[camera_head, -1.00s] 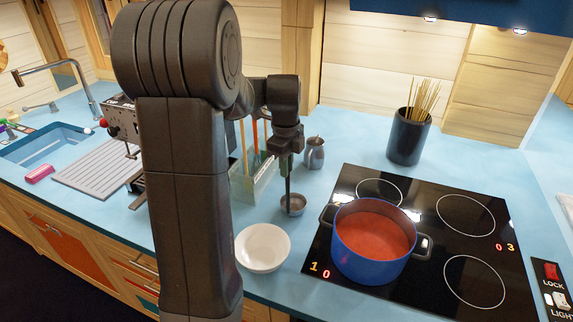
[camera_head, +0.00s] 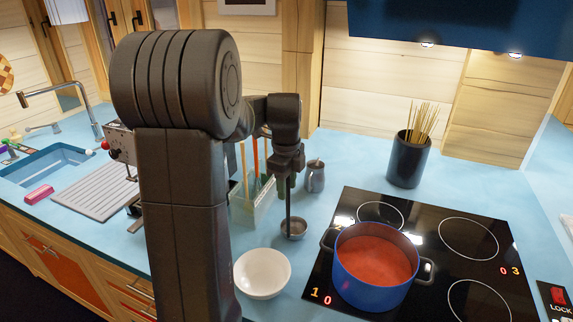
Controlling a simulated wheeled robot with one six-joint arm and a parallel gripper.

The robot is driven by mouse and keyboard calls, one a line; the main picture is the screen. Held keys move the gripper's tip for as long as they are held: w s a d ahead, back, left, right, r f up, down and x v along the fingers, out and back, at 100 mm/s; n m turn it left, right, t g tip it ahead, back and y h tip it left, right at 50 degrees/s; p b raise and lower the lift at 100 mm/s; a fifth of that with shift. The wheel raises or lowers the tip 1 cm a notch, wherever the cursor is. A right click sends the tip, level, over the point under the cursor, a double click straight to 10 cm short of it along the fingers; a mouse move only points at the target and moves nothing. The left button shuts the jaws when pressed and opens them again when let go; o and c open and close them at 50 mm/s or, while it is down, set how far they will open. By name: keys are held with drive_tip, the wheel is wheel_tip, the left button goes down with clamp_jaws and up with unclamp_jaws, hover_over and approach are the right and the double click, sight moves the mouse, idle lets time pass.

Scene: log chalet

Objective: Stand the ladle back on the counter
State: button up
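The ladle (camera_head: 293,228) is a small metal bowl on a thin upright handle. It stands upright at the blue counter (camera_head: 320,202), between the white bowl and the metal jug. My gripper (camera_head: 286,181) is above it, pointing down, with the top of the handle between its fingers. It looks shut on the handle, though the fingers are dark and small. The ladle's bowl appears at the counter surface; I cannot tell for certain whether it touches.
A white bowl (camera_head: 262,274) stands just in front. A utensil holder (camera_head: 250,207) is close on the left and a metal jug (camera_head: 315,177) behind. A blue pot (camera_head: 374,284) of red soup sits on the black hob (camera_head: 455,255) to the right.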

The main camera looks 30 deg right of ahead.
drive_tip(key=r, duration=0.6)
drive_tip(key=r+b, duration=0.1)
drive_tip(key=r, duration=0.5)
drive_tip(key=shift+s+a+r, duration=0.15)
drive_tip(key=shift+a, duration=0.05)
wheel_tip(320, 180, down, 14)
drive_tip(key=p, duration=0.1)
drive_tip(key=shift+d+r+p, duration=0.2)
drive_tip(key=shift+r+p, duration=0.05)
drive_tip(key=shift+p, duration=0.05)
idle(0.3)
